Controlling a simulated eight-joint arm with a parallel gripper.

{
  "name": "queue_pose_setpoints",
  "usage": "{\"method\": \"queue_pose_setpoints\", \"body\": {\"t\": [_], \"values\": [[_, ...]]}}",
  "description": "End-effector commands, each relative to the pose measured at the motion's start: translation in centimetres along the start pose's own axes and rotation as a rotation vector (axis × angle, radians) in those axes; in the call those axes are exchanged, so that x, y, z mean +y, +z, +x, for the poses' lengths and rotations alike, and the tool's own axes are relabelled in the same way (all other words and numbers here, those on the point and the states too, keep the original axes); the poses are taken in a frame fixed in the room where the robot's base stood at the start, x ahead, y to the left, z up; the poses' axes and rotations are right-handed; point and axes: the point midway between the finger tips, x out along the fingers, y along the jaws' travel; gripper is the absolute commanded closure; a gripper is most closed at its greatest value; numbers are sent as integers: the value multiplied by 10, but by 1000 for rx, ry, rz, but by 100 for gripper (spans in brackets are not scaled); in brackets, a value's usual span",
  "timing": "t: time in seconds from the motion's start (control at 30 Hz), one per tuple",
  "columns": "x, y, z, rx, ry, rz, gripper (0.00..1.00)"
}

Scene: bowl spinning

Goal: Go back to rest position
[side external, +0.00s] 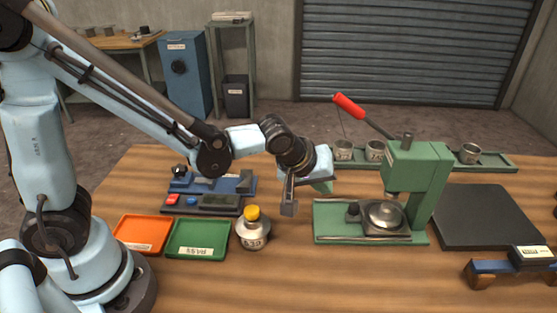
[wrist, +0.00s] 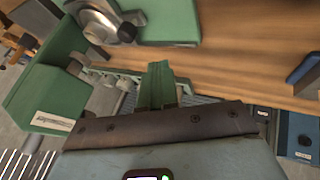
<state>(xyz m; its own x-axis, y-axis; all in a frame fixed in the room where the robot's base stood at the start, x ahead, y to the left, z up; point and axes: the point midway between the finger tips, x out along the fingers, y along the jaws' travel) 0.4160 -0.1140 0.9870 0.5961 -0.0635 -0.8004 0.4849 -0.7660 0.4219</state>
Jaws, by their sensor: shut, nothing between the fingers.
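My gripper (side external: 324,187) hangs in the air above the wooden table, left of the green press (side external: 425,180). Its green fingers are shut together with nothing between them. They also show in the wrist view (wrist: 159,82), pointing away from the wrist. The press has a red handle (side external: 348,105) that is raised to the upper left. A round metal bowl (side external: 385,215) sits on the press base, and it also shows at the top of the wrist view (wrist: 108,22). My gripper is apart from the press and the bowl.
An orange tray (side external: 140,234) and a green tray (side external: 198,240) lie front left, beside a yellow-capped bottle (side external: 252,232). A button panel (side external: 208,203) lies behind them. Metal cups (side external: 343,150) stand on a rear rack. A black mat (side external: 485,216) lies right. The front middle is clear.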

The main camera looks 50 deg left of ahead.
Motion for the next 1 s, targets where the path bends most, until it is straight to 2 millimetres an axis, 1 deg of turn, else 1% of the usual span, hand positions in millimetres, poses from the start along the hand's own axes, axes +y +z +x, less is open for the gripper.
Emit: {"method": "queue_pose_setpoints", "body": {"t": [0.03, 0.2, 0.43, 0.57, 0.67, 0.8, 1.0], "values": [[0, 0, -6, 0, 0, 1, 100], [0, 0, -22, 0, -1, 1, 100], [-1, 0, -32, 1, -1, 4, 100], [-10, -6, -43, 2, -7, 46, 100], [-25, -14, -58, 5, -17, 126, 100], [-54, -23, -84, 7, -34, 279, 100], [-92, -24, -114, 6, -54, 496, 100]]}}
